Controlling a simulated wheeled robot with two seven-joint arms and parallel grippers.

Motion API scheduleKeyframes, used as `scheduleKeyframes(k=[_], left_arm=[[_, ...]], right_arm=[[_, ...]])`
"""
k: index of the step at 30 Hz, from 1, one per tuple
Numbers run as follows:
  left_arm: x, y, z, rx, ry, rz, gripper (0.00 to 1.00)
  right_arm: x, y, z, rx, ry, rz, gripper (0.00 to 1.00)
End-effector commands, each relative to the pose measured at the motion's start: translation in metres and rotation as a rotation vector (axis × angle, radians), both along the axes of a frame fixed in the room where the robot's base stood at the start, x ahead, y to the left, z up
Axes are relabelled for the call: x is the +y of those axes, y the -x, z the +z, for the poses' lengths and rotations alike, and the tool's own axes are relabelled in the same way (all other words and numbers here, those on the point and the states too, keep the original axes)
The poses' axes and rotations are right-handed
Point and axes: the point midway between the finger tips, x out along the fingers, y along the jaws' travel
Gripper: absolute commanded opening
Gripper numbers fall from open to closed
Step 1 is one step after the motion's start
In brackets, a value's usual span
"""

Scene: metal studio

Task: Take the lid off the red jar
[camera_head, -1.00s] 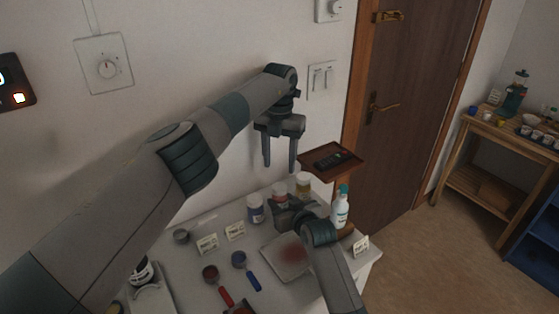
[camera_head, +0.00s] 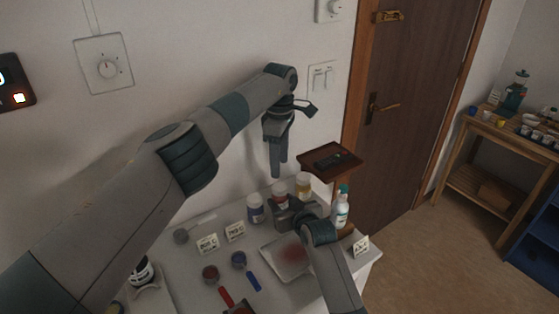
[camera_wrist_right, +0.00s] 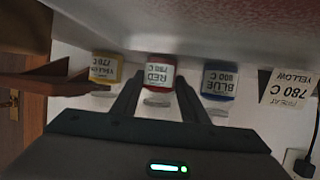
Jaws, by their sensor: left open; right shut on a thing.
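The red jar (camera_head: 280,190) stands on the white table by the wall, between the blue jar (camera_head: 255,208) and the yellow jar (camera_head: 303,184). In the right wrist view, which is upside down, its RED label (camera_wrist_right: 158,76) faces me and its pale lid (camera_wrist_right: 157,99) is on. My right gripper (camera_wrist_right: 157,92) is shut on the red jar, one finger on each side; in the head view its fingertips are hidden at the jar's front. My left gripper (camera_head: 279,172) hangs above the red jar, pointing down, empty and open, its fingers overlapping from this angle.
A white spray bottle with a green top (camera_head: 341,207) stands right of the jars. A brown tray (camera_head: 318,173) with a dark remote is behind.

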Motion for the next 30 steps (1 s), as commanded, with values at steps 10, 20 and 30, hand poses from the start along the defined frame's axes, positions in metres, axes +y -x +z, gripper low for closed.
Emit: scheduleKeyframes(k=[10, 20, 30], left_arm=[[0.0002, -0.0002, 0.0001, 0.0, 0.0, -0.478, 0.5], [0.0002, -0.0002, 0.0001, 0.0, 0.0, -0.665, 0.5], [0.0001, 0.0, -0.0002, 0.0, 0.0, -0.669, 0.5]], right_arm=[[-0.0002, 0.0002, -0.0006, 0.001, 0.0, 0.0, 0.0], [-0.0003, 0.0001, -0.0006, 0.001, 0.0, 0.0, 0.0], [-0.0002, 0.0002, -0.0006, 0.001, 0.0, 0.0, 0.0]])
